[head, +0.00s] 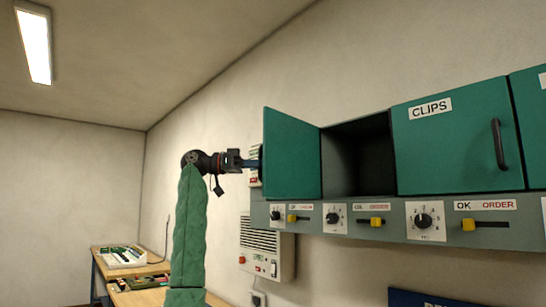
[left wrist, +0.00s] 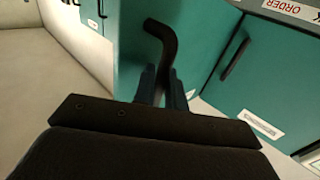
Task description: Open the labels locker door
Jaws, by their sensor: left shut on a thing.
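A green locker door (head: 292,155) stands swung open to the left of a dark, open compartment (head: 358,155). Its outer face is turned from the head view, so I cannot read its label. In the left wrist view the door (left wrist: 133,50) carries a curved black handle (left wrist: 163,38). My left gripper (head: 257,163) is at the outer side of the door. In the left wrist view its fingers (left wrist: 162,86) are shut on the handle. My right gripper is in neither view.
The shut CLIPS door (head: 455,140) with a black handle is right of the open compartment. Knobs and yellow sliders line the strip (head: 390,222) below. A white wall box (head: 266,250) hangs under it. A workbench (head: 140,270) stands at the lower left.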

